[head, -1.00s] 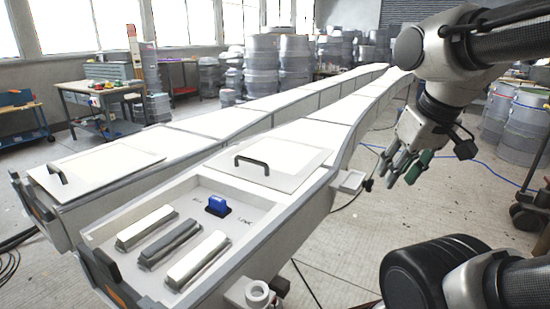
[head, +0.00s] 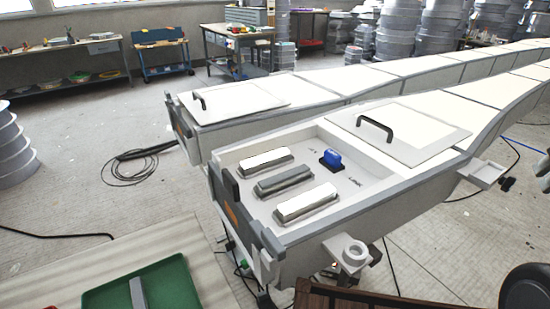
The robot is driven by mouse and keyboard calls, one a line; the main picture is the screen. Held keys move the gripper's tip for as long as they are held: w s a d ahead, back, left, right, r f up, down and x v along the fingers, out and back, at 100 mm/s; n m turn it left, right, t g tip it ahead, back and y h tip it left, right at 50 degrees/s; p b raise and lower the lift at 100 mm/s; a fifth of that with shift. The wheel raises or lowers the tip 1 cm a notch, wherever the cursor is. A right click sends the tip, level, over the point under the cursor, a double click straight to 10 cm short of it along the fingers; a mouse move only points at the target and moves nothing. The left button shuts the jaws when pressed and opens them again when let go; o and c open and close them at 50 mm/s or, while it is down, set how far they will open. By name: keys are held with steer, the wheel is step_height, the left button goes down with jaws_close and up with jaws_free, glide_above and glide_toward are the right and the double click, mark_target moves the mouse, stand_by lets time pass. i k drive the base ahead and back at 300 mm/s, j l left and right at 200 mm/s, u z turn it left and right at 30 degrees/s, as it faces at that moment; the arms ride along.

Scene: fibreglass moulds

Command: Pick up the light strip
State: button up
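Three strips lie side by side in the open compartment (head: 372,192) at the near end of the long white mould. Two have bright white tops: one at the back (head: 266,160) and one at the front (head: 306,202). A grey strip (head: 284,180) lies between them. Another grey strip (head: 139,293) lies in a green tray (head: 178,290) at the bottom left, cut off by the picture edge. I cannot tell from looks alone which one is the light strip. My gripper is not in view.
A blue-handled block (head: 332,159) stands in the compartment beside the strips. A white lid with a black handle (head: 400,135) lies behind it. A small bracket with a ring (head: 352,252) sticks out at the front.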

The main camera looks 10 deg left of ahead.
mark_target(269, 186)
steer(key=u, duration=0.5)
steer(key=l+u, duration=0.2)
steer(key=u, duration=0.3)
steer(key=i+l+u, duration=0.1)
steer(key=u, duration=0.4)
